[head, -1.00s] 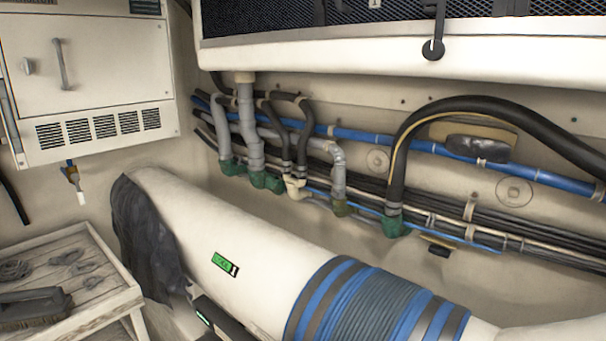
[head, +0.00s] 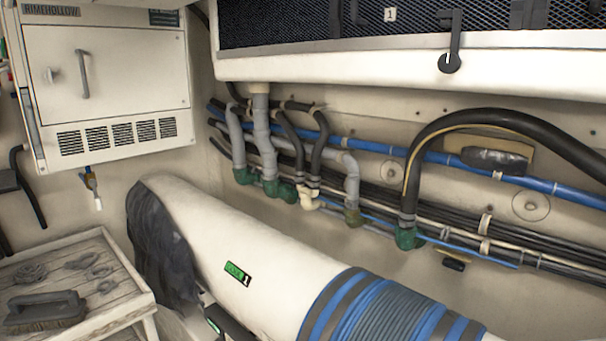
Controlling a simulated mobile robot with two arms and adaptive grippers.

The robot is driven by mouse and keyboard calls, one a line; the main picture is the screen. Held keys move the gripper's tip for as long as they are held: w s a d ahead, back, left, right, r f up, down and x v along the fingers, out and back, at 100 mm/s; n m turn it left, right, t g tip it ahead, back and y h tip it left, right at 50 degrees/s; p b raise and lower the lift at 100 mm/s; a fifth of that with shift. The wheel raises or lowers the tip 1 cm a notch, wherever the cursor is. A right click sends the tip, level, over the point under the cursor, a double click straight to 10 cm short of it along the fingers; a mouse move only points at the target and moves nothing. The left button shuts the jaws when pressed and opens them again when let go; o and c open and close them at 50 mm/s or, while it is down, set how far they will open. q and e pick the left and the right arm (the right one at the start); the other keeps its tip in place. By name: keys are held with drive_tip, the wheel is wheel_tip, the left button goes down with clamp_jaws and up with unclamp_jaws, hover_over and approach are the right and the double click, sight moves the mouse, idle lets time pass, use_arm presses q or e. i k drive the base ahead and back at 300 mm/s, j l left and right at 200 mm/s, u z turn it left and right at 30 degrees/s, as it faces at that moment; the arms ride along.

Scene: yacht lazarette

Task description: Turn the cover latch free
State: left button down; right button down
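Neither of my grippers shows in the head view. A black latch with a round end (head: 449,62) hangs at the lower edge of the dark mesh cover (head: 300,25) at the top right. Its arm points straight down over the pale frame. A white cabinet at the upper left has a closed door (head: 125,85) with a small knob-like latch (head: 53,76) and a long vertical handle (head: 82,74). I cannot tell for certain which of the two latches the task calls the cover latch.
A large white cylinder (head: 195,220) with blue and grey bands crosses the foreground, dark cloth over its left end. Grey pipes, black hoses and a blue pipe (head: 560,188) run along the wall. A wooden table (head: 75,250) at lower left holds a brush (head: 45,310).

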sight(49, 74)
drive_tip(key=u, duration=1.3)
